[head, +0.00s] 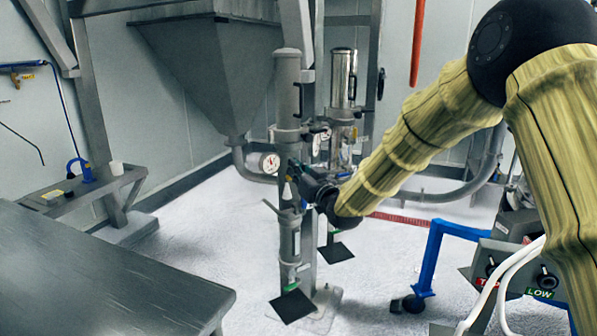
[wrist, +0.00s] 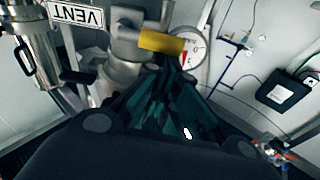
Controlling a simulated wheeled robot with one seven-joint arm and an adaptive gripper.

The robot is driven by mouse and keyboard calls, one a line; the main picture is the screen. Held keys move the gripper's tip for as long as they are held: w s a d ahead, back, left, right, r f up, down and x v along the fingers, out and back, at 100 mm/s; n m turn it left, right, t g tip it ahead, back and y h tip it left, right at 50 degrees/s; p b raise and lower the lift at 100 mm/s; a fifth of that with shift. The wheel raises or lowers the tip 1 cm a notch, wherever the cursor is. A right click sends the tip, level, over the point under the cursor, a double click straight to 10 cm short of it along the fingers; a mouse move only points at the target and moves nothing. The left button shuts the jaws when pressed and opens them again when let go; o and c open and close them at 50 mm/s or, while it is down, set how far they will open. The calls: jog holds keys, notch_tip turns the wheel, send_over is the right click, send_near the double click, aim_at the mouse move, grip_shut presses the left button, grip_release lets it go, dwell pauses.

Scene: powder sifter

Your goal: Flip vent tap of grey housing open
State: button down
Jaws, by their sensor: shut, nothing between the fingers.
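The grey housing (head: 288,95) is an upright cylinder on a post in the middle of the head view. In the wrist view a yellow tap handle (wrist: 162,42) lies roughly crosswise on a grey fitting (wrist: 125,70). A white VENT label (wrist: 78,13), seen upside down, is to its left. My gripper (head: 296,172) is beside the post, below the housing. In the wrist view my gripper (wrist: 178,72) is shut and empty, its tips just below the yellow handle. I cannot tell whether they touch it. In the head view the tap is too small to make out.
A round pressure gauge (head: 268,163) is left of the post; a gauge (wrist: 194,52) shows right of the handle in the wrist view. A polished steel canister (head: 343,78) stands behind right. A steel table (head: 100,270) fills the lower left. A blue frame (head: 430,265) stands right.

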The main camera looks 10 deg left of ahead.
dwell(0.6)
notch_tip(320, 180, up, 4)
jog(key=p, duration=0.2)
jog(key=b+v, duration=0.1)
jog(key=v, duration=0.8)
jog(key=shift+f+b, duration=0.2)
jog(key=shift+b, duration=0.2)
jog(key=shift+d, duration=0.15)
jog(key=s+d+f+m+g+h+p, duration=0.1)
jog(key=s+d+f+m+g+h, duration=0.3)
jog(key=f, duration=0.8)
jog(key=s+d+f+n+t+h+p, duration=0.1)
jog(key=s+d+f, duration=0.4)
jog(key=f, duration=0.8)
jog(key=s+d+f+m+g+h+p, duration=0.1)
jog(key=s+d+f+m+g+h, duration=0.3)
jog(key=f, duration=0.8)
jog(key=s+d+f+g+h+p, duration=0.1)
jog(key=s+d+f, duration=0.4)
jog(key=s, duration=0.8)
jog(key=s+d+f+g+h+p, duration=0.1)
jog(key=s+d+f+g, duration=0.3)
jog(key=s, duration=0.9)
jog(key=s+d+f+g+h, duration=0.1)
jog(key=s+d+f+g, duration=0.1)
jog(key=s+d+f, duration=0.6)
jog(key=s, duration=0.6)
jog(key=shift+d+f+m+g+h+p, duration=0.2)
jog(key=shift+f+m+g+h+p, duration=0.1)
jog(key=shift+f+g+h+p, duration=0.1)
